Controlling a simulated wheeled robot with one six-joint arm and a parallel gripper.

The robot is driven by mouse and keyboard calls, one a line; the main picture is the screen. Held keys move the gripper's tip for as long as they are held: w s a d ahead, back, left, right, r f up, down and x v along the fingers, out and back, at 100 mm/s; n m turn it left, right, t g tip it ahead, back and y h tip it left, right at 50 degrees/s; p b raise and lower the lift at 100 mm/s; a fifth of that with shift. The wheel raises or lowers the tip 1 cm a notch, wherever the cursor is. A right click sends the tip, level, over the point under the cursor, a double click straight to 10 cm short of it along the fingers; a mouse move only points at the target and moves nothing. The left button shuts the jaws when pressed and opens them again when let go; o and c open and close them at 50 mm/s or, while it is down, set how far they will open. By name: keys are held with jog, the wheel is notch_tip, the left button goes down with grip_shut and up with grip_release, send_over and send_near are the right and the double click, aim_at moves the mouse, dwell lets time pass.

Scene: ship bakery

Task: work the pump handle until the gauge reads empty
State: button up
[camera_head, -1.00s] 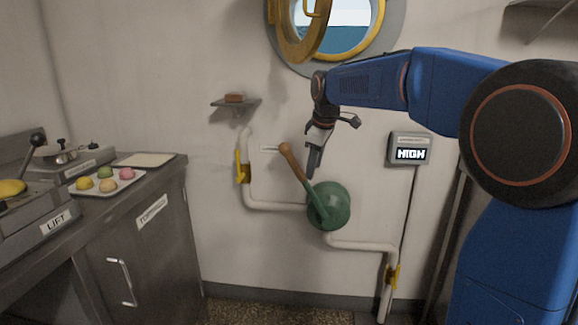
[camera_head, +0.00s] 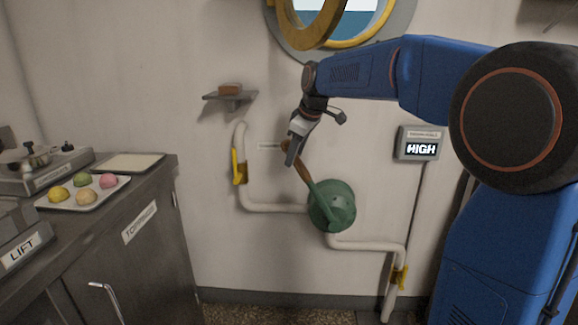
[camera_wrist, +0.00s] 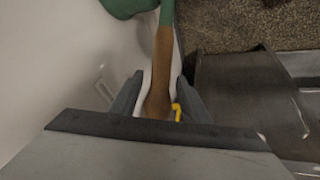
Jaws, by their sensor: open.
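The green pump (camera_head: 332,207) is on the wall, and its handle (camera_head: 303,170) with a brown grip leans up and to the left. The gauge (camera_head: 420,146) on the wall to the right reads HIGH. My gripper (camera_head: 290,160) is at the upper end of the handle, pointing down. In the wrist view the brown grip (camera_wrist: 160,75) runs between the two open fingers (camera_wrist: 158,95), which stand apart on either side of it. The top end of the grip is partly hidden by the gripper.
White pipes (camera_head: 275,207) with yellow valve levers (camera_head: 236,165) run along the wall at both sides of the pump. A small shelf (camera_head: 238,99) holds a brown block. A metal counter (camera_head: 165,172) with a tray of coloured buns stands at left. A brass porthole (camera_head: 340,42) is above.

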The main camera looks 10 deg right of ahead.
jog(key=shift+x, duration=2.9)
jog(key=shift+d, duration=0.1)
grip_shut()
